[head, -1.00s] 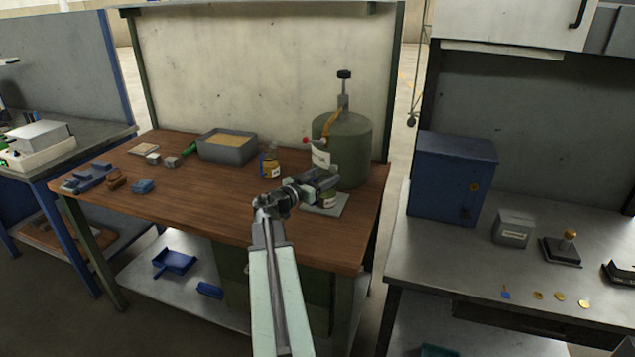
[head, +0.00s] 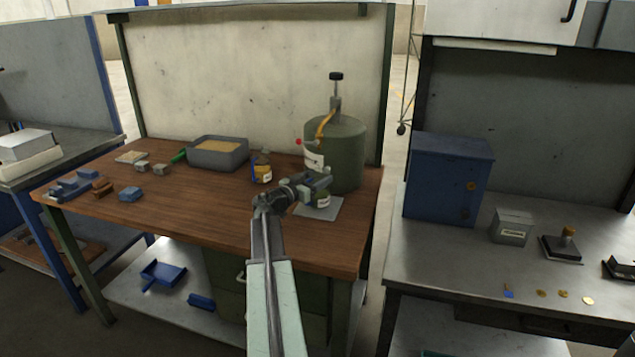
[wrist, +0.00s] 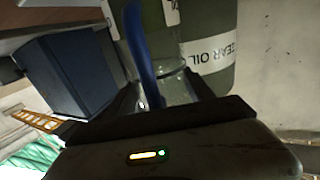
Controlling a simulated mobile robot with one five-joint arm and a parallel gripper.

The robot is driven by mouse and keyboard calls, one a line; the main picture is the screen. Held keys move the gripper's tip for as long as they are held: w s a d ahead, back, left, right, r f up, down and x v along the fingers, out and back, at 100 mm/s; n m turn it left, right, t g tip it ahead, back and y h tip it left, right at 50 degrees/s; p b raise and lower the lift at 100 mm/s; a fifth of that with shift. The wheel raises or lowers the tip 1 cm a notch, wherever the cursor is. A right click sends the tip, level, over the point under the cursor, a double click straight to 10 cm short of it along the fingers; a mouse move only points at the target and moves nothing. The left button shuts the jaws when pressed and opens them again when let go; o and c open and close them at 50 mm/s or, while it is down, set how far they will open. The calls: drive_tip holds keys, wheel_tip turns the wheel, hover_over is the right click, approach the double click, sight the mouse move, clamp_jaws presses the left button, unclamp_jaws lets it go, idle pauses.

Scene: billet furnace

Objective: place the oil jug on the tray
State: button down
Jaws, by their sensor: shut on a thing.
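My gripper (head: 321,182) is shut on a clear jug (head: 323,200) with a pale label, just in front of the green tank. In the wrist view the clear jug (wrist: 176,88) is between my fingers, with a blue strip like a handle (wrist: 142,55) along it. A flat grey tray (head: 335,209) lies on the wooden bench beneath the jug. The jug looks upright over the tray; I cannot tell whether its base touches. My gripper hides its upper part in the head view.
The green tank (head: 345,145) with a tap and hose stands close behind; its label (wrist: 208,52) reads GEAR OIL. The bench front (head: 200,205) is clear.

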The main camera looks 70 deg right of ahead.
drive_tip(key=shift+f, duration=0.1)
drive_tip(key=shift+c, duration=1.9)
unclamp_jaws()
drive_tip(key=shift+r, duration=0.25)
drive_tip(key=v, duration=1.2)
drive_tip(key=shift+f, duration=0.1)
